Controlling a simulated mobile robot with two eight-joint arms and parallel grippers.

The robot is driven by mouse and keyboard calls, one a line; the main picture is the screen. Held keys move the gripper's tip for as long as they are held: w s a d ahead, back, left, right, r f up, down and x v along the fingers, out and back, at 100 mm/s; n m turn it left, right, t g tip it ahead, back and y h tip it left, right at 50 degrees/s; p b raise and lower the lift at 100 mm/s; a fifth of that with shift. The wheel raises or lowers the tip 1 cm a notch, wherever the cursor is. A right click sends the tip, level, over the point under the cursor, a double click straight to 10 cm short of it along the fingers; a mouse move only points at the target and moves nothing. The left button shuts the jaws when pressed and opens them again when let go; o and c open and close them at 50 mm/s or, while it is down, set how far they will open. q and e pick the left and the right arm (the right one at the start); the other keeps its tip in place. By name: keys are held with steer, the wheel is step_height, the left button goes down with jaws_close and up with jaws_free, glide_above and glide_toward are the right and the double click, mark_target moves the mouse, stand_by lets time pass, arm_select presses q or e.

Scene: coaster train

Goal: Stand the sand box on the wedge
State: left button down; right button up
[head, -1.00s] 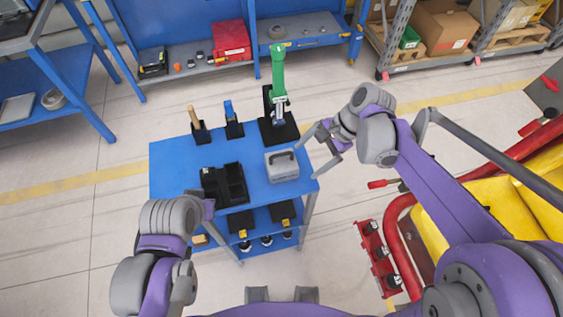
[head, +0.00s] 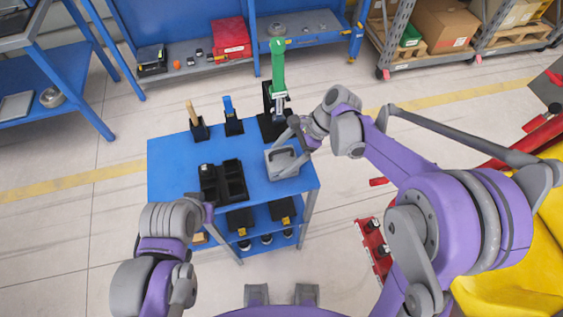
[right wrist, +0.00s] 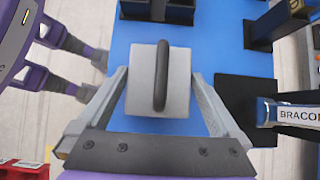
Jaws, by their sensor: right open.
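A grey box with a dark handle (head: 283,162) stands on the blue table's right front part; I take it for the sand box. It also shows in the right wrist view (right wrist: 143,80). My right gripper (right wrist: 158,78) is open, with one finger on either side of the box; contact cannot be told. It also shows in the head view (head: 293,140). My left gripper (right wrist: 92,72) is open and empty, by the table's front edge. I cannot make out the wedge with certainty.
On the blue table (head: 172,165) are a black compartment tray (head: 233,180), a wooden-handled tool (head: 192,113), a blue-handled tool (head: 229,108) and a green lever device (head: 278,70) on a black base. A red rail (head: 373,250) lies right of the table.

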mark_target(281, 157)
steer(key=x, duration=0.4)
steer(key=shift+s+a+r+b, duration=0.1)
steer(key=shift+s+r+b, duration=0.05)
steer(key=shift+b, duration=0.25)
steer(key=shift+r, duration=0.1)
jaws_close()
steer(key=shift+r, duration=0.1)
step_height(281, 157, up, 10)
steer(key=shift+f, duration=0.1)
stand_by(0.5)
